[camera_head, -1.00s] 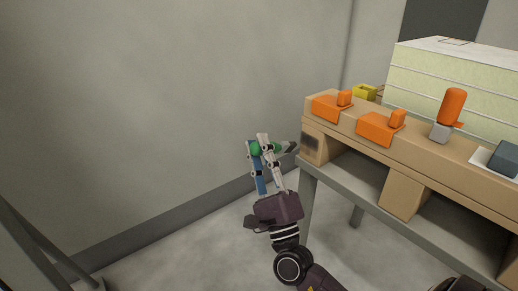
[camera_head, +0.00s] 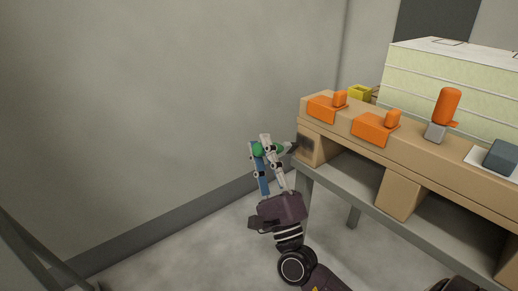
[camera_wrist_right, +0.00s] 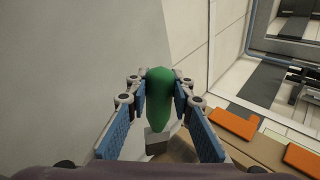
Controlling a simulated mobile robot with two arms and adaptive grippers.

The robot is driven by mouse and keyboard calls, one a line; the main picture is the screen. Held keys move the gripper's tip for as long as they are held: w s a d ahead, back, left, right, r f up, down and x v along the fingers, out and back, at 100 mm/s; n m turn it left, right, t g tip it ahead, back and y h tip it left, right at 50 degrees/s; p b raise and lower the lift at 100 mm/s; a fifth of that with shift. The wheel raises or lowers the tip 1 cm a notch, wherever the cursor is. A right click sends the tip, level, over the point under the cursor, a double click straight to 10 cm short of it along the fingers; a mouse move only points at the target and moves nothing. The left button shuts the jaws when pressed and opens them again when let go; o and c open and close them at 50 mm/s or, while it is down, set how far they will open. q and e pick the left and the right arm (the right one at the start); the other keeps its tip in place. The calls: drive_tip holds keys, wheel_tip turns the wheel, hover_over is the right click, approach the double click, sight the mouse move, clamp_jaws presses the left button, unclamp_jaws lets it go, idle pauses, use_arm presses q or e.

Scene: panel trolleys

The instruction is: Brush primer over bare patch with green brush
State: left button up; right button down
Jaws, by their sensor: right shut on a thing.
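My right gripper (camera_head: 266,148) is shut on the green brush (camera_head: 281,148), beside the near left end of the wooden beam. In the right wrist view the brush's green handle (camera_wrist_right: 160,98) stands between the blue finger pads, its grey ferrule below. In the head view the brush's dark head points right at the dark bare patch (camera_head: 305,146) on the beam's end face. The head appears to overlap or touch the patch's left edge; exact contact is unclear. The wrist view does not show the patch clearly. My left gripper is out of view.
The wooden beam (camera_head: 345,134) lies on a grey trolley (camera_head: 345,176). On it are two orange clamps (camera_head: 326,106) (camera_head: 374,128), an orange-handled tool (camera_head: 447,105) and a dark block (camera_head: 502,157). A stack of pale panels (camera_head: 440,85) and a yellow box (camera_head: 360,93) stand behind. A grey wall (camera_head: 150,110) is at left.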

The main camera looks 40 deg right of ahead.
drive_tip(key=shift+s, duration=2.55)
drive_tip(key=shift+w+b, duration=0.6)
drive_tip(key=shift+w, duration=2.3)
drive_tip(key=shift+a, duration=0.1)
drive_tip(key=shift+s+a+p, duration=0.15)
drive_tip(key=shift+a+p, duration=0.05)
drive_tip(key=shift+a, duration=1.3)
drive_tip(key=shift+s+a+p, duration=0.1)
drive_tip(key=shift+a+p, duration=0.05)
drive_tip(key=shift+a, duration=1.3)
drive_tip(key=a, duration=0.3)
drive_tip(key=shift+s, duration=0.1)
